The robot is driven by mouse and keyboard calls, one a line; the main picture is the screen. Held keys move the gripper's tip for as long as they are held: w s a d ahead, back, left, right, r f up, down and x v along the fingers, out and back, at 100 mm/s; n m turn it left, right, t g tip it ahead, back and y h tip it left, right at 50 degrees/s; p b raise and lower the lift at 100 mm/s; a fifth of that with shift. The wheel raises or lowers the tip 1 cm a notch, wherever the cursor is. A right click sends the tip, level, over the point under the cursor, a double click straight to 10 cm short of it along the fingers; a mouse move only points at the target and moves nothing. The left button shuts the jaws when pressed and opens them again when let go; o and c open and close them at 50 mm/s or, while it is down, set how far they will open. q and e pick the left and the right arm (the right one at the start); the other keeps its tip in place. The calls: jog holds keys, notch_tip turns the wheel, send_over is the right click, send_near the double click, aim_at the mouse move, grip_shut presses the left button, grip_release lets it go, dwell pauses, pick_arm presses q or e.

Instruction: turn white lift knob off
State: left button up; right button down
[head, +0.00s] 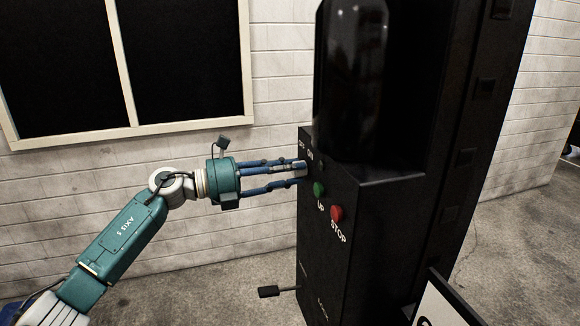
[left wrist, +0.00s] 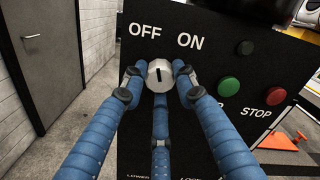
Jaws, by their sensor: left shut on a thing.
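The white lift knob (left wrist: 159,75) is on the black control panel (left wrist: 215,60), below the OFF and ON labels. It shows in the left wrist view as a round white disc with a dark slot mark standing nearly upright, a little tilted. My left gripper (head: 299,170) reaches the panel from the left in the head view. In the left wrist view its blue fingers (left wrist: 159,82) are around the knob, one on each side and one below, shut on it. In the head view the fingers largely hide the knob. My right gripper is not in view.
A green UP button (head: 319,189) and a red STOP button (head: 337,213) sit close to the fingers on the panel. A black pedal or lever (head: 268,291) sticks out low on the left of the machine.

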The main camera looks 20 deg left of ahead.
pick_arm(q)
jog(key=shift+s+d+f+n+p, duration=0.2)
jog(key=shift+f+n+p, duration=0.3)
jog(key=shift+n, duration=0.6)
jog(key=o, duration=0.9)
jog(key=shift+o, duration=1.2)
jog(key=shift+r, duration=0.3)
jog(key=v, duration=1.2)
jog(key=shift+f, duration=0.1)
